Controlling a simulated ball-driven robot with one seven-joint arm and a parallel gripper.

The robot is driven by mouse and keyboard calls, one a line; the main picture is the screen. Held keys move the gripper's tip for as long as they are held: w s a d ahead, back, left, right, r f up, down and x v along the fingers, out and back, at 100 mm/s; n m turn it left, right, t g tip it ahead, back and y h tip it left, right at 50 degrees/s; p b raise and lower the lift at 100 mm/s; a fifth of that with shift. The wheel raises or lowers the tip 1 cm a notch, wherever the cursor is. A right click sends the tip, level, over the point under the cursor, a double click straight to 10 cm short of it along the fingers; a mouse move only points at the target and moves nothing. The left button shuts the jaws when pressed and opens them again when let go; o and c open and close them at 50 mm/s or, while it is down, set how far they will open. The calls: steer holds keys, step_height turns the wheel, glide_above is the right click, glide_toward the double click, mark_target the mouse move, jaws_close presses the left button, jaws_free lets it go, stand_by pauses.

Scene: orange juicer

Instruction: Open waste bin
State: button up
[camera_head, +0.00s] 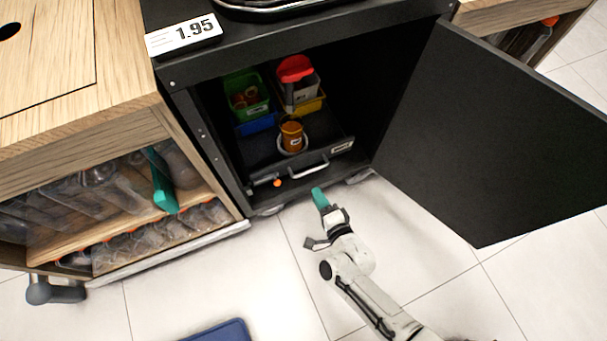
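The black cabinet (188,95) stands open, with its door (500,130) swung wide to the right. Low inside it is a black pull-out tray or drawer (262,152) with a silver bar handle (309,169) on its front. I cannot tell for sure which part is the waste bin. My gripper (319,196), with teal fingertips, is just in front of and below the handle, apparently apart from it. Its fingers overlap in this view, so their opening is unclear.
Inside stand a green container (247,97), a red-topped container (296,72) and an orange cup (292,136). A wooden shelf of bottles (110,190) is on the left. A blue object (222,332) lies at the bottom edge. The tiled floor (265,265) before the cabinet is largely clear.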

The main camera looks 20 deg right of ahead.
mark_target(306, 172)
steer(key=shift+m+h, duration=0.3)
steer(key=b+x, duration=0.1)
steer(key=x, duration=0.2)
steer(key=b+x, duration=0.1)
steer(key=x, duration=0.3)
steer(key=b+x, duration=0.2)
steer(key=x, duration=0.2)
steer(key=shift+d+f, duration=0.2)
steer(key=shift+f, duration=0.05)
jaws_close()
